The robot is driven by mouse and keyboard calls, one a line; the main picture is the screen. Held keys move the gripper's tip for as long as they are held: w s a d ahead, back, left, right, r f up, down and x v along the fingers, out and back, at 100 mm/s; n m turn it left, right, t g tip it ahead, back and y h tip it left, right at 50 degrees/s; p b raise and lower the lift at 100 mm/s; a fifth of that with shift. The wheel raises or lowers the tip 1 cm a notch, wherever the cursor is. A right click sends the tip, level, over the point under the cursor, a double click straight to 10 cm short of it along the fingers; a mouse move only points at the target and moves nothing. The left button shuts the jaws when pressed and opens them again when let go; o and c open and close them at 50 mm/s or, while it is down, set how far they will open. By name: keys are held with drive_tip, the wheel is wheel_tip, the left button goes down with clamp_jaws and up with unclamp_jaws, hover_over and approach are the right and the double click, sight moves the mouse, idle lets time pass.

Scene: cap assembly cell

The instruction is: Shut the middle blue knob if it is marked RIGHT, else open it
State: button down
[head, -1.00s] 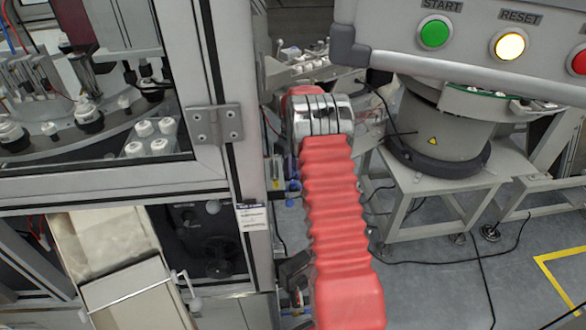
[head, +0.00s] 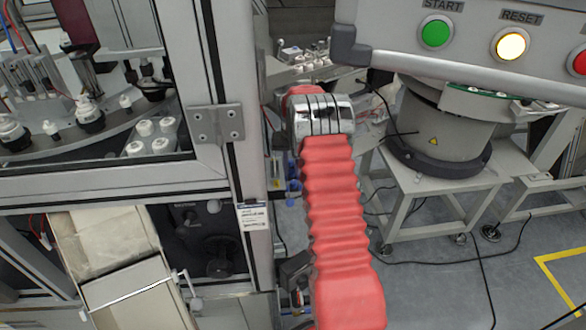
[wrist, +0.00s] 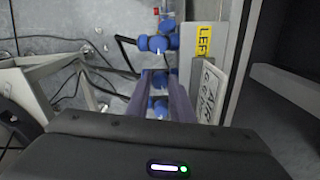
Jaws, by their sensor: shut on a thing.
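In the wrist view my gripper (wrist: 160,76) points at a column of blue knobs. Its two fingers are shut on the middle blue knob (wrist: 160,80), which shows between the fingertips. Another blue knob (wrist: 156,43) stands beyond the fingertips, and a lower blue knob (wrist: 157,107) shows between the fingers nearer the palm. A yellow label (wrist: 204,42) beside the knobs reads LEFT, turned sideways. In the head view some blue parts (head: 292,190) show at the cabinet's edge left of my red-sleeved arm; my gripper is hidden there.
A white tag (wrist: 212,92) with writing is close to the right of the fingers. A cabinet post (head: 253,235) stands left of my arm. A panel (head: 470,50) with START and RESET buttons overhangs at upper right. A feeder stand (head: 440,190) and cables are on the right.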

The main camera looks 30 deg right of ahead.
sight(292, 170)
drive_tip(key=m, duration=0.4)
drive_tip(key=shift+d+m, duration=0.1)
drive_tip(key=shift+m, duration=0.3)
drive_tip(key=shift+d, duration=0.1)
drive_tip(key=c, duration=1.8)
unclamp_jaws()
drive_tip(key=shift+c, duration=0.2)
drive_tip(key=shift+r, duration=0.15)
wheel_tip(292, 170, up, 6)
drive_tip(key=shift+r, duration=0.8)
